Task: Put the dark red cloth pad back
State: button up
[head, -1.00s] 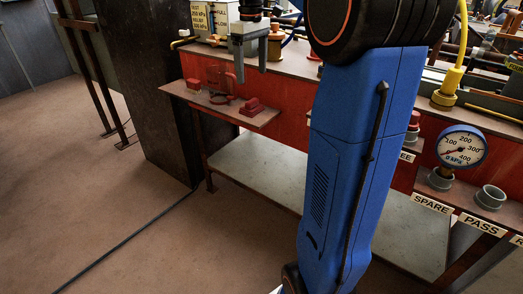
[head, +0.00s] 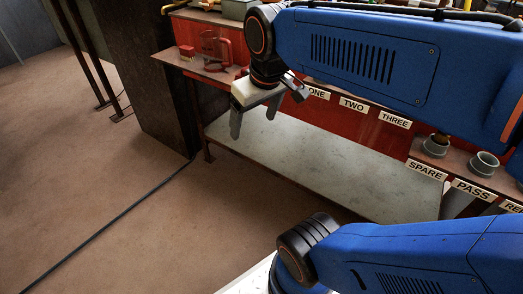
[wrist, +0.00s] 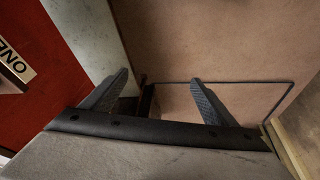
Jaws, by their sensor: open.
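My gripper (head: 254,118) is open in the head view, its fingers pointing down in front of the red bench, over the pale lower shelf in the picture. In the wrist view its two fingers (wrist: 160,80) are apart with nothing between them. I cannot make out the dark red cloth pad for certain. Small red items, a block (head: 187,52) and a looped tool (head: 213,46), stand on the small side ledge (head: 168,57) left of my gripper. My wrist covers the ledge's right end.
The red bench front (wrist: 42,70) with a ONE label (wrist: 14,62) is close on the left in the wrist view. The lower shelf (head: 310,155) is bare. Grey cups (head: 484,165) stand at the right. A cable (head: 105,227) crosses the open floor.

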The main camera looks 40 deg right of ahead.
jog(key=s+a+f+t, duration=0.1)
jog(key=s+f, duration=0.4)
jog(key=shift+s+a+f+m, duration=0.15)
jog(key=shift+a+f+m, duration=0.1)
jog(key=shift+f+m, duration=0.15)
dwell(0.9)
